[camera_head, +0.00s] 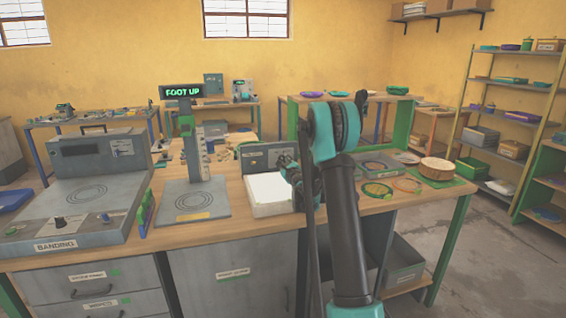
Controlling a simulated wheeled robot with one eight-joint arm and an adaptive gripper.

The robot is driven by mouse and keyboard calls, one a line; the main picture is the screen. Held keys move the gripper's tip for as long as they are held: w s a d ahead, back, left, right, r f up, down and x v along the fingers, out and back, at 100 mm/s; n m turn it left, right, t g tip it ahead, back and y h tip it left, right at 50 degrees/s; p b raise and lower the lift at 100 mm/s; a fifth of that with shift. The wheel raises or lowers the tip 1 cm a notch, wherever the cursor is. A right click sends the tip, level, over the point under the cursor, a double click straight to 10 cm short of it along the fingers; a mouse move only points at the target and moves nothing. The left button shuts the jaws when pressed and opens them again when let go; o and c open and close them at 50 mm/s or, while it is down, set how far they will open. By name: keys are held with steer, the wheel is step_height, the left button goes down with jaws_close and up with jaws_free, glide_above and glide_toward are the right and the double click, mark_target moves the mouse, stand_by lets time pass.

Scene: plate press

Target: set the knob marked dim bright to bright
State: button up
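No marking reading dim bright is legible in this view. A grey control box (257,159) with a small pale label and dark controls stands at the middle of the wooden bench, behind a white-topped flat box (271,190). My gripper (288,165) is dark and small in the picture, in front of the right side of that control box. It hides part of the box's face, and any knob there. I cannot tell whether it touches the box or whether its fingers are open.
A grey machine labelled BANDING (90,195) with a dark knob (60,222) is at left. Rings (377,190) and a round wooden block (437,168) lie at right. Bench front (150,253) is clear.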

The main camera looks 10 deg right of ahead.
steer(key=shift+w+a, duration=0.1)
steer(key=shift+w, duration=0.5)
jaws_close()
steer(key=m, duration=0.3)
steer(key=shift+m, duration=0.4)
steer(key=m, duration=0.3)
steer(key=shift+d+r+m, duration=0.1)
steer(key=shift+d+m, duration=0.15)
steer(key=shift+m, duration=0.05)
steer(key=m, duration=0.6)
steer(key=shift+d+m, duration=0.25)
steer(key=shift+m, duration=0.05)
